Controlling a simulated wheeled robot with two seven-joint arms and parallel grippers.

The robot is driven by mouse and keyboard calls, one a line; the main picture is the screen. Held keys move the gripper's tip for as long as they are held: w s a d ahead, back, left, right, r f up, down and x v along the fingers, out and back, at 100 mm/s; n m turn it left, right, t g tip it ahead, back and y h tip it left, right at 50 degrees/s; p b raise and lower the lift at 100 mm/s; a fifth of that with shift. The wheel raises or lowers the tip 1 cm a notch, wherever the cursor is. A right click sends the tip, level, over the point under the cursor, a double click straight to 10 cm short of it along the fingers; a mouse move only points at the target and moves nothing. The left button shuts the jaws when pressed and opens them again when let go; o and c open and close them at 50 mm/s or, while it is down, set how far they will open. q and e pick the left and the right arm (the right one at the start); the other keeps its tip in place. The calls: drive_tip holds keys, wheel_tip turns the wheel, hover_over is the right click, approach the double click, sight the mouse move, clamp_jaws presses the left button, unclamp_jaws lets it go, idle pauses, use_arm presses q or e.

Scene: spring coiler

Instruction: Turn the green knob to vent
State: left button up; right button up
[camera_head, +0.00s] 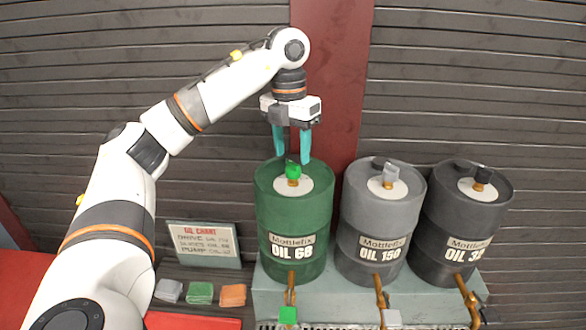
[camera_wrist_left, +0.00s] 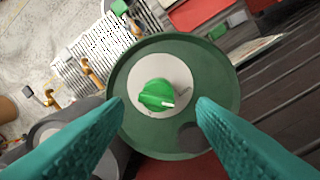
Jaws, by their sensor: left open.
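The green knob (camera_head: 292,171) sits on a brass stem at the middle of a pale disc on top of the green OIL 68 drum (camera_head: 292,225). In the left wrist view the knob (camera_wrist_left: 157,95) has a white pointer mark toward the right, and the pale disc (camera_wrist_left: 160,70) surrounds it. Any lettering on the disc is too small to read. My left gripper (camera_head: 292,160) points down over the drum top, with its teal fingers open. In the left wrist view the fingers (camera_wrist_left: 160,112) stand apart on either side of the knob, not touching it. My right gripper is not in view.
A grey OIL 150 drum (camera_head: 379,230) and a dark drum (camera_head: 460,225) with similar top knobs stand close on the right. Brass taps (camera_head: 290,290) project at the front. An oil chart sign (camera_head: 204,244) and folded cloths (camera_head: 200,293) are left. A slatted wall (camera_head: 450,80) rises behind.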

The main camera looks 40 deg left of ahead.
sight(293, 162)
use_arm(q)
wheel_tip(293, 162, down, 2)
drive_tip(key=shift+f, duration=0.15)
drive_tip(key=shift+d+f, duration=0.15)
drive_tip(key=shift+f, duration=0.15)
drive_tip(key=shift+s+d+f, duration=0.1)
drive_tip(key=shift+s+f, duration=0.05)
drive_tip(key=shift+f, duration=0.15)
drive_tip(key=c, duration=0.9)
drive_tip(key=shift+c, duration=0.2)
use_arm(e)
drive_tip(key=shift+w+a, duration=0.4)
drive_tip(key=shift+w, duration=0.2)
